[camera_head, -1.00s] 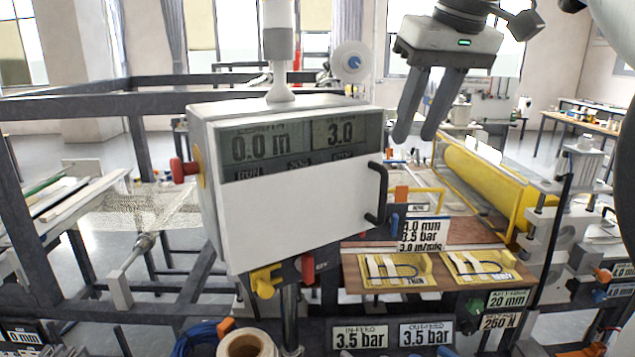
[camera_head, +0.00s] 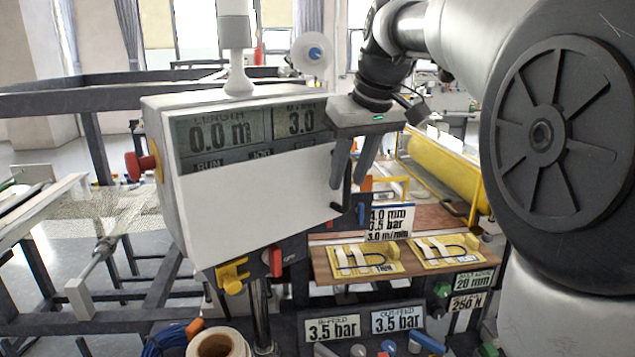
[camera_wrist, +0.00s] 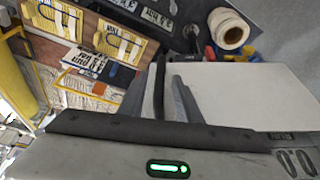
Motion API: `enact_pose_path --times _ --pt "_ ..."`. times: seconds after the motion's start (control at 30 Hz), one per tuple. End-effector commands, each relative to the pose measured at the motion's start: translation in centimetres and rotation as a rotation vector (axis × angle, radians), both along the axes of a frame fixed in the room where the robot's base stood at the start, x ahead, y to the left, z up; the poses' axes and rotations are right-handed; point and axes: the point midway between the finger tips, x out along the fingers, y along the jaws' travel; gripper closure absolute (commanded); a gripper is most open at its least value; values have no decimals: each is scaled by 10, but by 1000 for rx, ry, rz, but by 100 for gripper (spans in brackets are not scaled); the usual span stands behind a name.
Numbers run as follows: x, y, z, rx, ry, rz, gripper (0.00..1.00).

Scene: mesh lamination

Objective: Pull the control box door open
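The control box (camera_head: 160,190) is a white box on a post with a dark display strip across the upper front. Its door (camera_head: 255,200) is the white front panel, and it looks shut. A black bar handle (camera_head: 347,192) stands upright at the door's right edge. My gripper (camera_head: 348,185) points down at this edge, with one finger on each side of the handle. In the wrist view the handle (camera_wrist: 158,80) runs between the two spread fingers (camera_wrist: 160,80), with small gaps visible. The gripper is open and the handle is not clamped.
A red button (camera_head: 137,166) sticks out on the box's left side. A yellow knob (camera_head: 232,274) and a red switch (camera_head: 273,260) sit below it. A wooden board (camera_head: 440,265) with sample trays lies to the right. A tape roll (camera_head: 217,345) is below.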

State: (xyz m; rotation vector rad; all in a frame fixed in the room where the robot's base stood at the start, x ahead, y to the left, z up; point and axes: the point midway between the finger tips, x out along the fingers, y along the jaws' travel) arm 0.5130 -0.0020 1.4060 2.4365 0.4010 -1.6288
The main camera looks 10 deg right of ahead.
Motion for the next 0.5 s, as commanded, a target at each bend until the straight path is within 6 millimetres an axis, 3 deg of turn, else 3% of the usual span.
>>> enact_pose_path --times 0.2,0.5 --pt "7 2 -18 0 0 0 69" --pt "8 2 -20 -1 -1 0 69"
